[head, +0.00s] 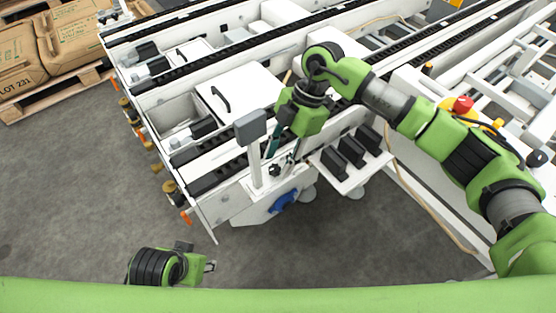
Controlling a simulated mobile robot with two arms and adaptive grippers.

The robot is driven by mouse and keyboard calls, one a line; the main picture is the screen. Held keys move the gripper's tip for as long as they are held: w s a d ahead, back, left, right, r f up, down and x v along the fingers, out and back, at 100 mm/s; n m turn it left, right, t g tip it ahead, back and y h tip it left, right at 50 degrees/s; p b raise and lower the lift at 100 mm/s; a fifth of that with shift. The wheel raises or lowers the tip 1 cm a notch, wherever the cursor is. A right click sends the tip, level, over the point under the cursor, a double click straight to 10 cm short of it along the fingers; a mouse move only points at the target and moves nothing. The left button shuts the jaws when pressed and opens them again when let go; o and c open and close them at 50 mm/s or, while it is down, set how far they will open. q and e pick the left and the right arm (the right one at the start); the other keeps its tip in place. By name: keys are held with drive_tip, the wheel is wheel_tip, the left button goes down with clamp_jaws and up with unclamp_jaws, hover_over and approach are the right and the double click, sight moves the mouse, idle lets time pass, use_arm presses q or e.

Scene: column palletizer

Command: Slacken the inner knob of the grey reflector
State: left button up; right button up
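The grey reflector (251,127) is a grey block on a white upright post at the near end of the white conveyor frame. Small black knobs (275,170) sit low beside the post, partly hidden by my gripper; which one is the inner knob is hard to tell. My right gripper (283,157) comes down from above, just right of the post, with its fingers pointing at the knobs. Its fingers look spread, and I see nothing clearly held; contact with a knob cannot be made out. My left gripper (209,266) is low at the front, away from the conveyor, its fingers too small to read.
A blue handle (284,202) is on the white plate below the knobs. A white shelf (351,181) with black blocks stands right of my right gripper. A red button (463,104) is farther right. Sacks on a pallet (48,97) lie back left. The grey floor at left is clear.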

drive_tip(key=v, duration=1)
drive_tip(key=shift+r, duration=0.4)
drive_tip(key=shift+d+f, duration=0.1)
